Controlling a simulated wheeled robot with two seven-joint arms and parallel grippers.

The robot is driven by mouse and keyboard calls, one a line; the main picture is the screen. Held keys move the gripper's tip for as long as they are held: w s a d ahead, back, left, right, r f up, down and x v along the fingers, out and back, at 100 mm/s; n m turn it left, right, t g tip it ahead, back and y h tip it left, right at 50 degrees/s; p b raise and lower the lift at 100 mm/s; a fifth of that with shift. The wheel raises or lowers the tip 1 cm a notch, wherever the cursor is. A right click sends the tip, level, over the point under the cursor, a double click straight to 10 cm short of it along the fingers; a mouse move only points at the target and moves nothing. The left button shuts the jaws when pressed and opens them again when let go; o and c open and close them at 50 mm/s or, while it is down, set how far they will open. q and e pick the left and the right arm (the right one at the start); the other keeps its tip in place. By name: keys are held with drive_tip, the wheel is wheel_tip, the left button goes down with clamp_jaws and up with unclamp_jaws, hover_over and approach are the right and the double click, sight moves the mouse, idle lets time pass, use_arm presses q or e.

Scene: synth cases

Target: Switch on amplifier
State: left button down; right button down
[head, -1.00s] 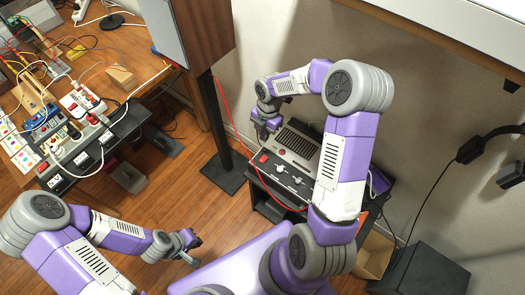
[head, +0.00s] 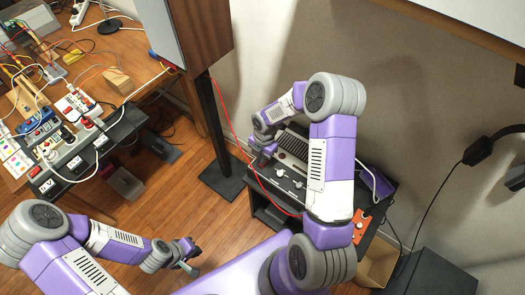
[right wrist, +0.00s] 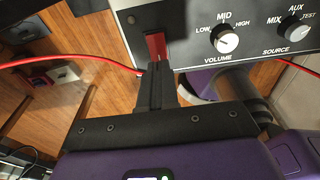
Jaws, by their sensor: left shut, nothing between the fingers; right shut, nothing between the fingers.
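The amplifier (head: 293,146) is a grey box with a vented top and a dark front panel, on a black stand. In the right wrist view its panel (right wrist: 262,45) carries a red rocker switch (right wrist: 156,46) left of the volume and source knobs. My right gripper (head: 262,160) is shut and empty, over the switch end of the panel. In the right wrist view its fingertips (right wrist: 158,68) are at the lower part of the switch; I cannot tell whether they touch. The switch is hidden in the head view. My left gripper (head: 190,258) is shut and empty, low and away from the amplifier.
A red cable (head: 226,112) runs down to the stand and passes below the panel. A speaker (head: 205,35) on a black post stands left of the amplifier. A cluttered wooden desk (head: 150,72) is at the left. An open cardboard box (head: 378,262) is at the right.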

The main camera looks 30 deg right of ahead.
drive_tip(key=shift+a+f, duration=0.15)
drive_tip(key=shift+f, duration=0.8)
drive_tip(key=shift+s+a+f+b, duration=0.1)
drive_tip(key=shift+s+f+b, duration=0.05)
drive_tip(key=shift+f+b, duration=0.2)
drive_tip(key=shift+r, duration=0.1)
drive_tip(key=shift+s, duration=0.1)
drive_tip(key=shift+d+p, duration=0.35)
drive_tip(key=shift+w+d+r, duration=0.1)
drive_tip(key=shift+w+d, duration=0.3)
drive_tip(key=shift+d, duration=0.1)
